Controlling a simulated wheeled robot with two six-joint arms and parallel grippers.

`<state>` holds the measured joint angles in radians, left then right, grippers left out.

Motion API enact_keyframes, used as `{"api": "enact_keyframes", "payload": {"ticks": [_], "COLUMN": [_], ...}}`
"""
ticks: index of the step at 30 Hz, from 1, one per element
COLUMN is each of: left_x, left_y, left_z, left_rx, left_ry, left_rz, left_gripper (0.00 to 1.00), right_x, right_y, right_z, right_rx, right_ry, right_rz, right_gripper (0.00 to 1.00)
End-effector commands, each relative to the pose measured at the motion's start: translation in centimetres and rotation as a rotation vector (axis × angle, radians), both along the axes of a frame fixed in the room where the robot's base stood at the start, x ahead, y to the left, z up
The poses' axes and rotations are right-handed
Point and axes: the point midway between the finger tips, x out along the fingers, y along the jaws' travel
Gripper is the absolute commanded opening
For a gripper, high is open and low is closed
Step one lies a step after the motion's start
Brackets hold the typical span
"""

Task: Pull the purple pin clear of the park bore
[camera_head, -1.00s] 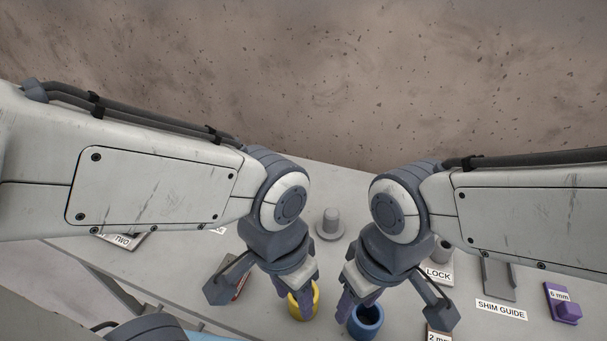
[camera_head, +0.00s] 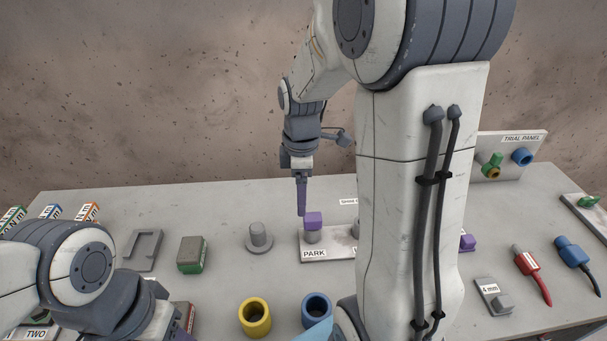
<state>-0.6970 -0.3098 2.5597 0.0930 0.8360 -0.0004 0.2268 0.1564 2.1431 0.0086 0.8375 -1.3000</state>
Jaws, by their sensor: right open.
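The purple pin (camera_head: 313,219) shows its purple head on top of a short grey cylinder, the park bore (camera_head: 313,237). The cylinder stands on a grey plate labelled PARK (camera_head: 337,247); the pin's lower part is hidden. My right gripper (camera_head: 302,212) points down just left of and slightly above the pin's head. Its fingers show edge-on, overlapping each other; it is open and holds nothing I can see. Whether a finger touches the pin I cannot tell. My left gripper (camera_head: 178,334) is at the bottom left, mostly cut off by the frame edge, so its jaws cannot be judged.
My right arm hides the right part of the PARK plate. A grey peg (camera_head: 259,238) stands left of the plate. A yellow ring (camera_head: 255,316) and a blue ring (camera_head: 317,307) are in front. Red (camera_head: 528,263) and blue (camera_head: 572,250) handled tools lie right. A trial panel (camera_head: 512,150) stands behind.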

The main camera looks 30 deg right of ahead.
Motion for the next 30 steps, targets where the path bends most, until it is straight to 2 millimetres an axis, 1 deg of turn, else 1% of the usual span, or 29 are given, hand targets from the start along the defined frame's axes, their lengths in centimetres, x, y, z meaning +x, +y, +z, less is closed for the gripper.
{"api": "enact_keyframes", "payload": {"ticks": [1,3,6,8,11,18,21,25,30], "left_x": [0.0,0.0,0.0,0.0,0.0,0.0,0.0,0.0,0.0], "left_y": [0.0,0.0,0.0,0.0,0.0,0.0,0.0,0.0,0.0], "left_z": [0.3,0.3,0.3,0.4,0.4,0.5,0.6,0.6,0.7], "left_rx": [0.0,0.0,0.0,0.0,0.0,0.0,0.0,0.0,0.0], "left_ry": [0.0,0.0,0.0,0.0,0.0,0.0,0.0,0.0,0.0], "left_rz": [0.0,0.0,0.0,0.0,0.0,0.0,0.0,0.0,0.0], "left_gripper": [0.5,0.5,0.5,0.5,0.5,0.5,0.5,0.5,0.5], "right_x": [0.2,0.3,0.4,0.4,0.3,0.3,0.3,0.4,0.4], "right_y": [-1.6,-2.8,-3.5,-3.6,-3.5,-3.4,-3.3,-3.4,-3.4], "right_z": [0.0,-0.2,-0.7,-1.3,-2.8,-7.1,-8.6,-9.9,-10.7], "right_rx": [-0.003,-0.004,-0.004,-0.004,-0.003,-0.003,-0.003,-0.004,-0.005], "right_ry": [0.004,0.006,0.009,0.009,0.013,0.013,0.011,0.009,0.007], "right_rz": [0.01,0.033,0.05,0.053,0.054,0.054,0.054,0.054,0.054], "right_gripper": [0.78,0.78,0.78,0.78,0.78,0.78,0.78,0.78,0.78]}}
